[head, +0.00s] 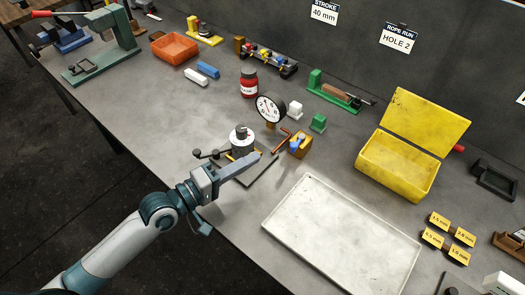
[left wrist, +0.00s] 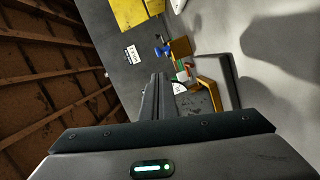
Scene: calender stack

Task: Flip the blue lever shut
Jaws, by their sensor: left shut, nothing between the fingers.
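The blue lever (head: 296,144) sits on a small orange-yellow block (head: 301,150) near the middle of the bench. In the left wrist view the blue lever (left wrist: 161,51) sticks out beside the tan block (left wrist: 181,47), beyond my fingertips. My left gripper (head: 260,157) is shut and empty, its long grey fingers pointing right toward the block, with a gap between them. It also shows in the left wrist view (left wrist: 158,80). The exact angle of the lever is too small to tell. My right gripper is not in view.
A round dial gauge (head: 270,108) and a grey cylinder fixture (head: 242,143) on a dark plate (head: 262,170) stand close by my fingers. A green block (head: 318,123) is behind the lever block. A white tray (head: 340,235) lies in front; an open yellow box (head: 397,165) is right.

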